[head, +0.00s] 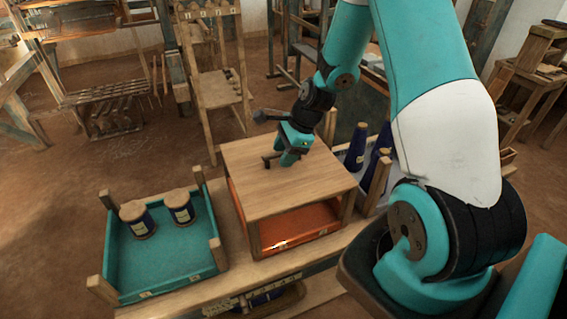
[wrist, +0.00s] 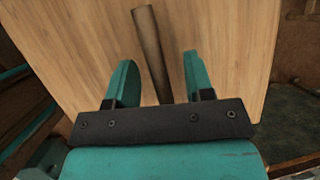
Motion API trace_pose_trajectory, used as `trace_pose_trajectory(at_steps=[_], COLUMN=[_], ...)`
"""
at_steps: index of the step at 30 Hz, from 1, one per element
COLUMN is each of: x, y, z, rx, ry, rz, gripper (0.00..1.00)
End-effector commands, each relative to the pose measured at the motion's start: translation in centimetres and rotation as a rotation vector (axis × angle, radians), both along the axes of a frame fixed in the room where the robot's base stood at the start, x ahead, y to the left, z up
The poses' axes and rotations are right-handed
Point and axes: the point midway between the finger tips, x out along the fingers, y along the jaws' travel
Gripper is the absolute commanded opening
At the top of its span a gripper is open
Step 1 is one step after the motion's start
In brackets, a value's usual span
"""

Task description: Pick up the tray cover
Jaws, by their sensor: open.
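The tray cover (head: 258,195) is a flat light-wood board. It lies level on the corner posts of an orange tray (head: 315,220). In the wrist view the cover (wrist: 225,40) fills most of the picture, with a darker brown bar handle (wrist: 148,40) on it. In the wrist view my gripper (wrist: 160,65) is open, with one teal finger on each side of the handle. I cannot tell whether the fingers touch it. The orange tray's inside is mostly hidden beneath the cover.
A teal tray (head: 165,264) with two dark blue spools (head: 178,207) stands left on the same wooden bench (head: 262,274). Dark blue cones (head: 356,147) stand in a tray to the right, close to my arm. A ladder-like wooden frame (head: 213,85) stands behind.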

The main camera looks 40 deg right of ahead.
Motion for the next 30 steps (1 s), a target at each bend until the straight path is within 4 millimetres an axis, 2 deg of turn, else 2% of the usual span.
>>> trace_pose_trajectory(at_steps=[8, 9, 15, 30], x=[0.14, 0.14, 0.14, 0.16], y=[0.15, 0.15, 0.15, 0.11], z=[-0.52, -0.51, -0.49, -0.10], rx=[-0.001, -0.001, 0.000, 0.000], ry=[-0.002, -0.002, -0.001, -0.002], rz=[-0.001, -0.001, -0.001, -0.004], gripper=[0.48, 0.43, 0.00, 0.00])
